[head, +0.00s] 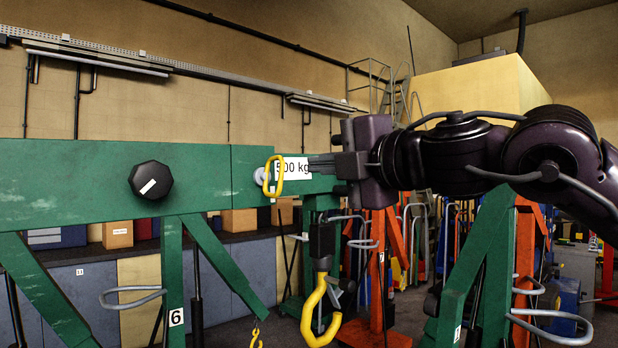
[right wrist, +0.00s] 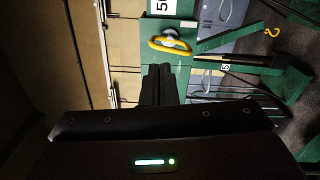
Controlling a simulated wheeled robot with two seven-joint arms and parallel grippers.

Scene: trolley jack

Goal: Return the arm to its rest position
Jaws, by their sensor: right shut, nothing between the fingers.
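My right gripper (head: 322,163) reaches in from the right with its fingers pointing left, level with the green beam. Its fingers are shut with nothing between them; they also show in the right wrist view (right wrist: 158,78). A yellow ring handle (head: 279,176) sits on the front of the green beam (head: 80,185), just left of the fingertips. In the right wrist view the yellow handle (right wrist: 170,48) lies beyond the fingertips, apart from them. The fingers overlap the right end of the "500 kg" label (head: 291,168) in the head view. My left gripper is out of view.
A black knob (head: 150,180) is on the beam at the left. A yellow hook (head: 319,315) hangs below the beam's right end, beneath my gripper. Green legs and orange stands (head: 378,285) fill the lower right. Open air lies above the beam.

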